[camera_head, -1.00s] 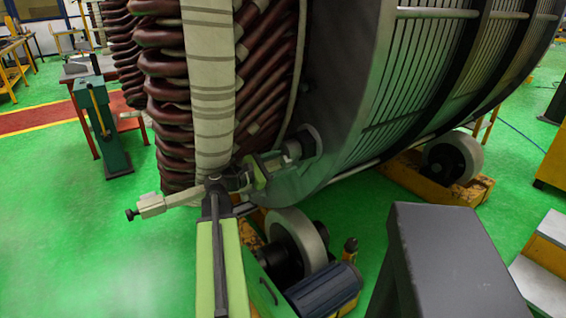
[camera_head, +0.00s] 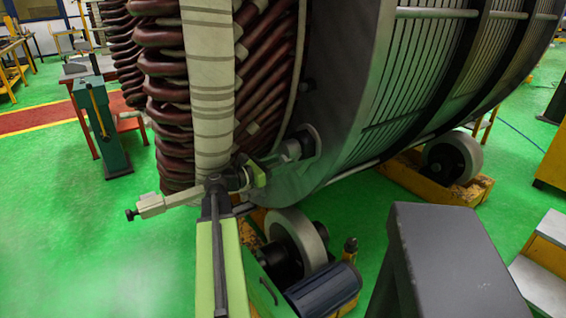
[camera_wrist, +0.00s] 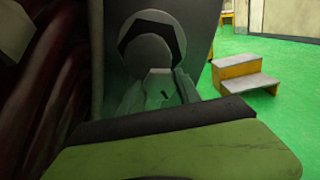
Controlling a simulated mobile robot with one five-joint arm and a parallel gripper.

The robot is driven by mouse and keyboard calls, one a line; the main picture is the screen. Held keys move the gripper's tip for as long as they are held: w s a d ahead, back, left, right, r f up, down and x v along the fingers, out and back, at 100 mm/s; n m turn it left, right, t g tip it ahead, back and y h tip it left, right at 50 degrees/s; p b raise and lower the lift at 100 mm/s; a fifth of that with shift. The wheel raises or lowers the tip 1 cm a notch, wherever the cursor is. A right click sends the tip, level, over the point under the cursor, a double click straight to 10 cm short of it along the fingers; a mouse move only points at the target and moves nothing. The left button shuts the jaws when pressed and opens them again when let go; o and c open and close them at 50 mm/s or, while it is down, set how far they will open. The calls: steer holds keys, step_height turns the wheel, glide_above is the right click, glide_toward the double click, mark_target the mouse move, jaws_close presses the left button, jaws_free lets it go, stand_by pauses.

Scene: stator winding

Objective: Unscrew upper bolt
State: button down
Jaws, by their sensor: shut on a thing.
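The upper bolt (camera_wrist: 160,80) is a light grey piece at the flange of the large stator. In the wrist view a round grey head with a dark ring (camera_wrist: 152,52) shows just behind it. My gripper (camera_wrist: 160,95) has its two grey jaws on either side of the bolt and is shut on it. In the head view my gripper (camera_head: 287,153) reaches to the lower left edge of the grey stator flange (camera_head: 345,120). The jaws hide most of the bolt there.
Dark red coils (camera_head: 165,110) with a pale wrapped band (camera_head: 210,90) stand close left of my gripper. A grey roller wheel (camera_head: 298,240) on a yellow base and a dark motor (camera_head: 322,290) lie below. Yellow-grey steps (camera_wrist: 245,75) stand farther right. Green floor is free at left.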

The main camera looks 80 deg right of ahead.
steer(key=c, duration=0.8)
jaws_free()
steer(key=shift+c, duration=0.2)
steer(key=v, duration=1.7)
steer(key=shift+a, duration=0.2)
steer(key=shift+w, duration=0.1)
